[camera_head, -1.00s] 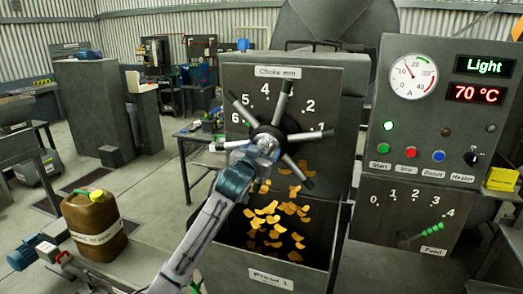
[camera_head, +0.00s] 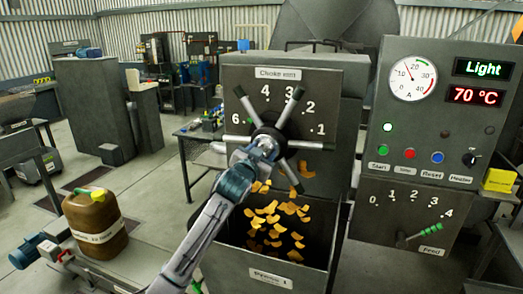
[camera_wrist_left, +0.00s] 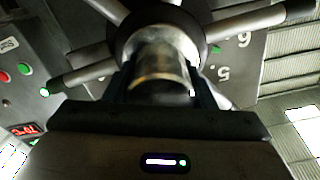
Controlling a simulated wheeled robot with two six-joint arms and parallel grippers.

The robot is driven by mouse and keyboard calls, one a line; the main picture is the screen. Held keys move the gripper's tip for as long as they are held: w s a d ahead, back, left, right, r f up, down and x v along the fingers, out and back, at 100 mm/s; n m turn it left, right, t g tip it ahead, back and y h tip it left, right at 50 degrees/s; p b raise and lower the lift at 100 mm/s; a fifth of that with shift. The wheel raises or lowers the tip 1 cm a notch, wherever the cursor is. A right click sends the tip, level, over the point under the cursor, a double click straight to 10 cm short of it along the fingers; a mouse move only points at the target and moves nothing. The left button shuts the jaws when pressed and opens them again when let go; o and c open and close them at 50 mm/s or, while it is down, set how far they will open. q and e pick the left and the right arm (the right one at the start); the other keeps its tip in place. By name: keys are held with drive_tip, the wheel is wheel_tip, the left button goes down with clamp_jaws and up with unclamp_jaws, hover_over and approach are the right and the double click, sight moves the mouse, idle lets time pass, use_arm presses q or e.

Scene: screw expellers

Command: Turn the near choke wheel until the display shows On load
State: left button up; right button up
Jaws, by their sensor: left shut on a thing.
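The near choke wheel (camera_head: 283,119) is a dark hub with several metal spokes on the grey "Choke mm" panel (camera_head: 331,80) with numbers around it. The display (camera_head: 483,68) reads "Light" in green, above a red "70 °C" readout (camera_head: 474,95). My right gripper is not in view.
Below the wheel, orange flakes (camera_head: 275,220) fall into the dark "Press 1" bin (camera_head: 269,279). To the right are a gauge (camera_head: 413,77), several buttons and a green-tipped Feed lever (camera_head: 402,242). A brown can (camera_head: 95,223) stands at lower left.

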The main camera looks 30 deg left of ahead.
use_arm(q)
drive_tip(key=shift+r+m+p, duration=0.15)
drive_tip(key=shift+m+p, duration=0.5)
drive_tip(key=shift+m, duration=0.35)
drive_tip(key=shift+m+p, duration=0.4)
drive_tip(key=shift+m, duration=0.4)
drive_tip(key=o, duration=1.4)
drive_tip(key=shift+f, duration=0.2)
